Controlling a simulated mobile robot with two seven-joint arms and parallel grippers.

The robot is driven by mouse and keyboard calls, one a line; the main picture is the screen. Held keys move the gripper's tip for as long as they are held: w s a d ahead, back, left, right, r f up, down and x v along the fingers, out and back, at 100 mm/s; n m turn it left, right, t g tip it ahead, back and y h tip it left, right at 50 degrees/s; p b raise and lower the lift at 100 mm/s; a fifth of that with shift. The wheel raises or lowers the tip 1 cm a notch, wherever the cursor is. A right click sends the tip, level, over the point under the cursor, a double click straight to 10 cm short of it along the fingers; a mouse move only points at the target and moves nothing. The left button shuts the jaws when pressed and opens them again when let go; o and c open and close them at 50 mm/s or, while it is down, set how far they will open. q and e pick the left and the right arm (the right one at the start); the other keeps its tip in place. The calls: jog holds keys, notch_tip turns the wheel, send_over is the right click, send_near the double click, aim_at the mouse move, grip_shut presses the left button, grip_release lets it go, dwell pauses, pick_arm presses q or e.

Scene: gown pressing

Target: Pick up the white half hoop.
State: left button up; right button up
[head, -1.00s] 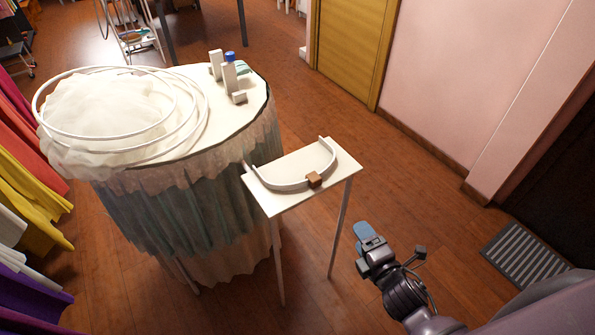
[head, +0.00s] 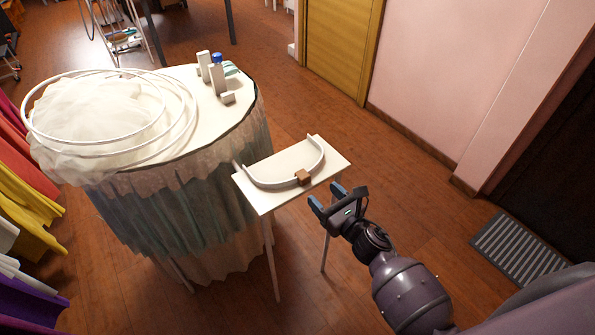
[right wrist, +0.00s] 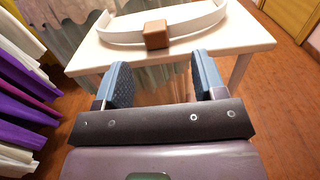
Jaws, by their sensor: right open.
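The white half hoop (head: 272,183) lies on a small white side table (head: 308,147), its curve toward my right gripper. A brown block (head: 304,177) sits at the middle of its curve. In the right wrist view the hoop (right wrist: 196,23) and the brown block (right wrist: 156,34) show just past the fingertips. My right gripper (head: 325,198) is open and empty, just short of the table's near edge, with its fingers pointing at the block. In the right wrist view the gripper (right wrist: 160,80) has its two blue pads apart. My left gripper is not in view.
A larger skirted table (head: 205,140) stands left of the small table, bearing white hoops (head: 95,155) over gauzy cloth and small upright items (head: 218,75). Coloured fabrics (head: 30,205) hang at the left. A grey floor mat (head: 520,248) lies right. The floor between is open.

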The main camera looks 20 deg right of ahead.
aim_at(307, 179)
jog(key=x, duration=0.5)
jog(key=shift+a+r, duration=0.15)
jog(key=shift+a, duration=0.2)
jog(key=shift+w+a, duration=0.2)
jog(key=shift+w, duration=0.4)
jog(key=c, duration=1)
jog(key=shift+c, duration=0.2)
